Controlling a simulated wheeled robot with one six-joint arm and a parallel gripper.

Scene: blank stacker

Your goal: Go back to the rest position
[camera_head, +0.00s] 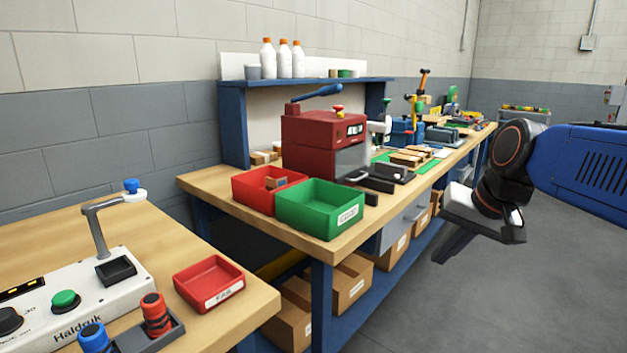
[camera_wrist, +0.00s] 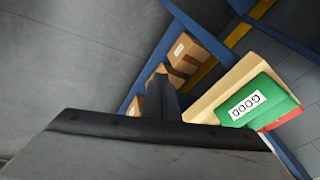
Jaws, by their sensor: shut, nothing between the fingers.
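My gripper (camera_head: 455,247) hangs at the right in the head view, over the grey floor and in front of the long workbench (camera_head: 216,190). It points down and to the left, apart from the bench. In the wrist view my gripper's fingers (camera_wrist: 165,95) show as one dark bar with no gap, shut and empty. My blue arm link comes in from the right edge of the head view. Nothing touches the gripper.
A green bin (camera_head: 318,208) and a red bin (camera_head: 256,195) stand near the bench's front edge, beside a dark red machine (camera_head: 310,138). Cardboard boxes (camera_head: 350,285) sit on the lower shelf. A nearer table (camera_head: 190,255) holds a red tray (camera_head: 208,283). Open floor (camera_head: 480,310) lies right.

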